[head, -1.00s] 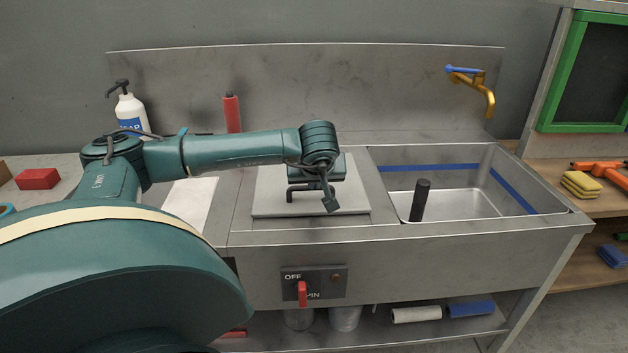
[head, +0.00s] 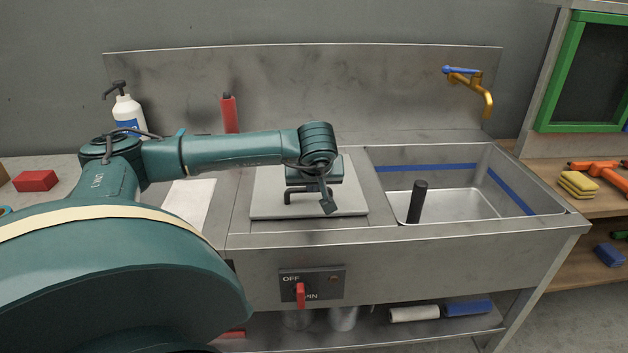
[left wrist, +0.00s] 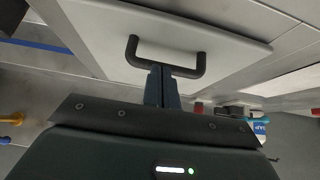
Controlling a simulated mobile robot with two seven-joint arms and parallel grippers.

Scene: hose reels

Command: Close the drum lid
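The drum lid (head: 270,198) is a pale grey square panel with a dark bar handle (head: 290,196), left of the sink basin on the steel unit. It looks flat on the deck, but its far part is hidden behind my arm. My left gripper (head: 327,204) is over the lid at the handle. In the left wrist view the handle (left wrist: 200,64) stands on the lid (left wrist: 100,35), and the fingers (left wrist: 161,84) are together and overlap its bar. My right gripper is out of view.
A basin (head: 455,203) with a black upright cylinder (head: 417,202) is right of the lid. A switch panel (head: 325,287) with a red knob is on the front. A soap bottle (head: 128,110) and red cylinder (head: 230,114) stand behind my arm. A shelf unit is at right.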

